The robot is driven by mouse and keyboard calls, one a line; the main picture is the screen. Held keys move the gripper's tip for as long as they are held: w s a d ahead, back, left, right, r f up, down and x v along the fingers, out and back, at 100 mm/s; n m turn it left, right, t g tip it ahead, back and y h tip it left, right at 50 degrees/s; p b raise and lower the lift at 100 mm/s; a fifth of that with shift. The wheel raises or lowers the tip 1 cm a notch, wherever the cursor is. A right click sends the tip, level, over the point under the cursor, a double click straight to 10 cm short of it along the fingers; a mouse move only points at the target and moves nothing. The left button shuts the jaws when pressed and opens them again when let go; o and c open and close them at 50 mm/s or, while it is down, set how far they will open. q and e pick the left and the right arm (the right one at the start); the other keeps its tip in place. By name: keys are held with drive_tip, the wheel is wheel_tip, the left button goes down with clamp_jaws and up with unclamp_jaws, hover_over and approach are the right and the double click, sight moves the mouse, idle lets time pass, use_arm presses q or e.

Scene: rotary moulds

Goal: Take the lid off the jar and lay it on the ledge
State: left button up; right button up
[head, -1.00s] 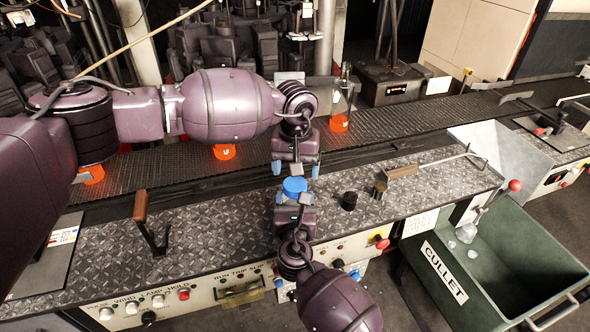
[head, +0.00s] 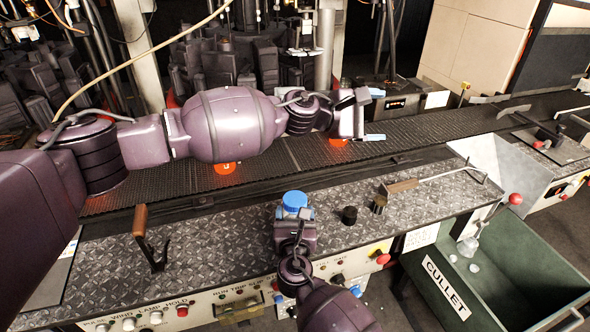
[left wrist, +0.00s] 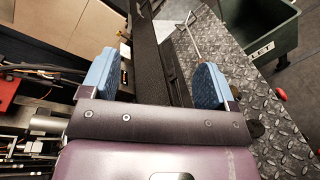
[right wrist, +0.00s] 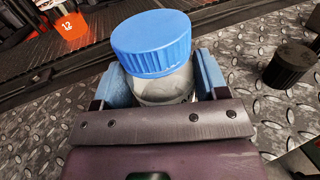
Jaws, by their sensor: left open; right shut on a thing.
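The jar has a ribbed blue lid (head: 295,200) sitting on top of it. In the right wrist view the lid (right wrist: 152,42) covers the clear glass jar (right wrist: 168,88), which stands upright. My right gripper (right wrist: 163,82) is shut on the jar's glass body below the lid. In the head view this gripper reaches in from the front edge of the diamond-plate ledge (head: 230,235). My left gripper (head: 374,114) is open and empty, beyond the ledge over the belt and to the right of the jar. Its blue fingers are apart in the left wrist view (left wrist: 155,80).
A black knob-like piece (head: 349,215) and a brush (head: 390,193) lie right of the jar. A wooden-handled lever (head: 141,222) stands left. Glowing orange glass (head: 226,168) sits on the dark belt (head: 440,125) behind. A green cullet bin (head: 510,265) is at right.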

use_arm(q)
drive_tip(key=w+a+r+n+t+y, duration=0.2)
drive_tip(key=w+a+n+t+y, duration=0.2)
drive_tip(key=w+n+t, duration=0.6)
drive_tip(key=n+g+y, duration=1.2)
drive_tip(key=n+g, duration=0.2)
drive_tip(key=n, duration=0.2)
hover_over(295, 198)
wheel_tip(295, 198, down, 14)
drive_tip(key=shift+r, duration=0.2)
drive_tip(key=shift+s+f, duration=0.1)
drive_tip(key=shift+f, duration=0.45)
drive_tip(key=shift+m, duration=0.3)
drive_tip(key=shift+f, duration=3.4)
